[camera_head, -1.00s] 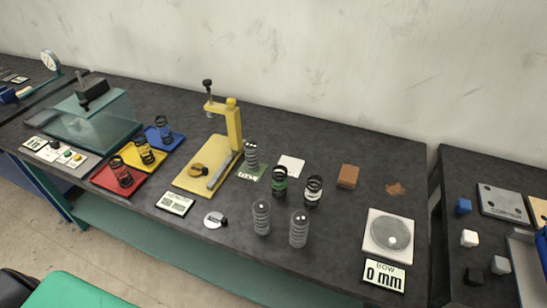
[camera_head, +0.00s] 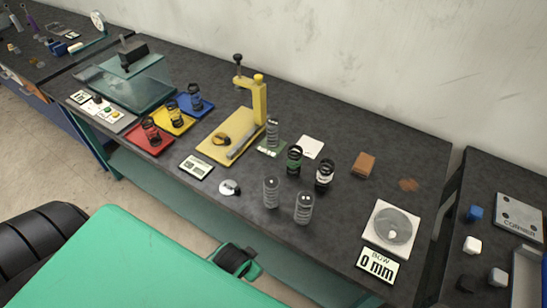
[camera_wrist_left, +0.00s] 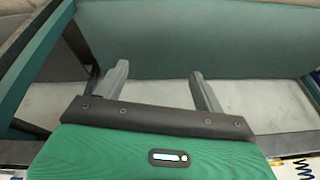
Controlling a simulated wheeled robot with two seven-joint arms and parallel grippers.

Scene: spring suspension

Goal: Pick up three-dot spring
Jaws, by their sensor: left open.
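Several springs stand upright on the dark bench. Two grey springs stand at the front, one on the left (camera_head: 271,192) and one on the right (camera_head: 304,208). A third grey spring (camera_head: 272,132) stands at a small green card beside the yellow press. A green-banded spring (camera_head: 294,160) and a white-banded spring (camera_head: 324,174) stand behind the front pair. Dot marks are too small to count, so I cannot tell which is the three-dot spring. My left gripper (camera_wrist_left: 160,76) is open and empty in the left wrist view, away from the springs. My right gripper is not in view.
Dark springs stand on red (camera_head: 148,146), yellow (camera_head: 183,125) and blue (camera_head: 204,105) trays. The yellow press (camera_head: 259,103) stands behind the grey springs. A scale (camera_head: 390,233) and its "0 mm" display (camera_head: 377,267) lie at the right. Bare bench separates springs and scale.

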